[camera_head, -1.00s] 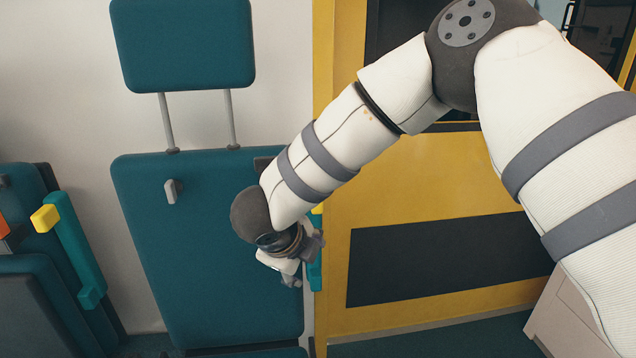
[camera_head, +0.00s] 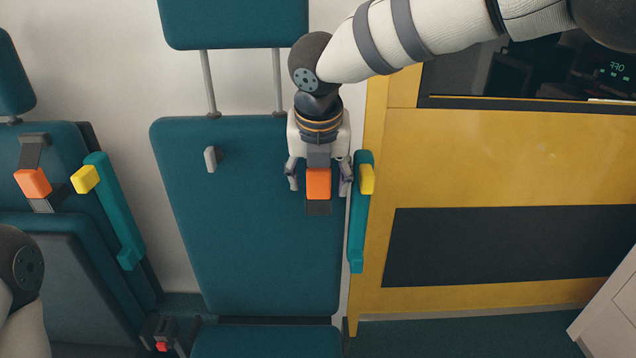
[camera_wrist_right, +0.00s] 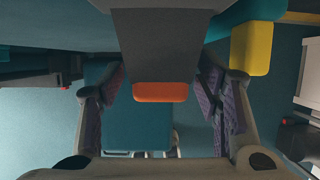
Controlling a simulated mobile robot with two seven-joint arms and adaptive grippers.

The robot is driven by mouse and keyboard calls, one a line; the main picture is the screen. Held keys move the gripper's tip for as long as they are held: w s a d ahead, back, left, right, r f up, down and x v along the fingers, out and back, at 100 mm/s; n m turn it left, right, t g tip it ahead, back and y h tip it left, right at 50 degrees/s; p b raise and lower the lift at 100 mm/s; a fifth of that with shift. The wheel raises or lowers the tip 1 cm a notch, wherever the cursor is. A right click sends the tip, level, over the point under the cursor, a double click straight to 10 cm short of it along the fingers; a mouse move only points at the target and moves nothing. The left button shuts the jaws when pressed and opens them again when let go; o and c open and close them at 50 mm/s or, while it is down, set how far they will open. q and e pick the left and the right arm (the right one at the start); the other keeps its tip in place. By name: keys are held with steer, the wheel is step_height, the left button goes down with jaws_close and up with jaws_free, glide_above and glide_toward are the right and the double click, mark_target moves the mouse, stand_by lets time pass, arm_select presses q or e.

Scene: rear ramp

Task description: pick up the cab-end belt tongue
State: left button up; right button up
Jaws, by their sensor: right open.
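The belt tongue nearest the yellow partition is an orange block (camera_head: 318,183) on dark webbing, against the upper right of the middle teal seat back (camera_head: 245,245). My right gripper (camera_head: 318,188) points down over it, with one finger on each side. The fingers are apart, with gaps between them and the orange block. In the right wrist view, the orange end (camera_wrist_right: 160,92) hangs below a wide dark strap (camera_wrist_right: 155,45), between the open fingers (camera_wrist_right: 163,108). Of my left arm only a link shows at the lower left; its gripper is out of view.
A teal armrest with a yellow block (camera_head: 366,180) stands close to the right finger, beside the yellow partition (camera_head: 500,155). A second orange tongue (camera_head: 32,182) is on the left seat. A red buckle (camera_head: 161,346) sits low between the seats. A grey hook (camera_head: 211,159) juts from the seat back.

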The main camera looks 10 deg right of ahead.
steer(key=shift+w+f, duration=0.15)
steer(key=c, duration=1.3)
